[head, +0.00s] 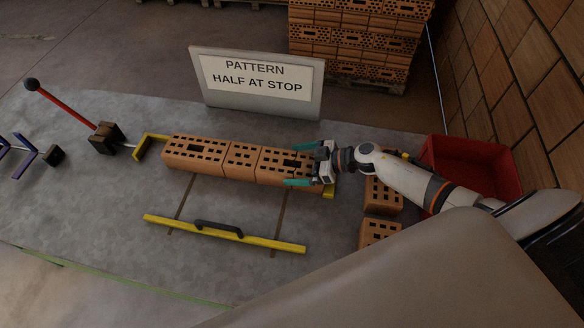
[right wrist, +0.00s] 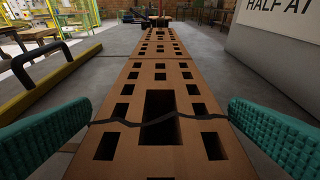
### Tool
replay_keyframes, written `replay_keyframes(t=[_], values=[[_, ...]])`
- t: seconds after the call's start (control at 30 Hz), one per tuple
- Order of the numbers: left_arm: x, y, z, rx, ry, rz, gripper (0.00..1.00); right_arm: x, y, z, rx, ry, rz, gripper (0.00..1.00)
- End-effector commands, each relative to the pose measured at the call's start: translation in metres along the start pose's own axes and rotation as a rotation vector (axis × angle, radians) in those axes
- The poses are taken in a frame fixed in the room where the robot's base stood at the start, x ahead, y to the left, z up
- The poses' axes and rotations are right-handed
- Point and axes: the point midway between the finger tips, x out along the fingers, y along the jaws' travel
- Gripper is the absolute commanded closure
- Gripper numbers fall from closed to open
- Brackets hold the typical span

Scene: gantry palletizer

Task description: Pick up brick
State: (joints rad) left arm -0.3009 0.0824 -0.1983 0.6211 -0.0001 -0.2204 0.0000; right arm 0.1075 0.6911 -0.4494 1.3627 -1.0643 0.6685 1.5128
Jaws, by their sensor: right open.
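A row of orange perforated bricks lies on the grey table: a long brick at the left (head: 193,152), a shorter one in the middle (head: 238,163) and a long brick at the right (head: 270,169). My right gripper (head: 305,165) is at the right end of the row, its teal fingers open on either side of the right brick. In the right wrist view this brick (right wrist: 150,140) lies between the two fingers, with a dark jagged crack across its top. I cannot tell whether the fingers touch it. My left gripper is not in view.
A yellow bar with a black handle (head: 225,235) lies in front of the row. A sign (head: 255,85) reading "PATTERN HALF AT STOP" stands behind it. Loose bricks (head: 379,233) and a red bin (head: 470,160) are at the right. A red lever (head: 65,105) stands at the left.

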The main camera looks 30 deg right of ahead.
Motion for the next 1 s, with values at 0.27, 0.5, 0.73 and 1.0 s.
replay_keyframes(t=[0.27,0.5,0.73,1.0], values=[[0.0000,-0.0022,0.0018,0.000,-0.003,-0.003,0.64,0.0039,0.0001,-0.0008,0.000,0.002,0.000,0.00],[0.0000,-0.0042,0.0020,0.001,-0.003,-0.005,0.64,0.0036,0.0000,-0.0007,0.000,0.001,0.000,0.38],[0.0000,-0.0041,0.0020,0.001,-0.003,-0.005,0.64,0.0036,0.0000,-0.0006,0.000,0.001,0.000,0.75],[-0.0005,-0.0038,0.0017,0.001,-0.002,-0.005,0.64,0.0032,-0.0014,0.0035,-0.002,-0.005,-0.002,0.77]])
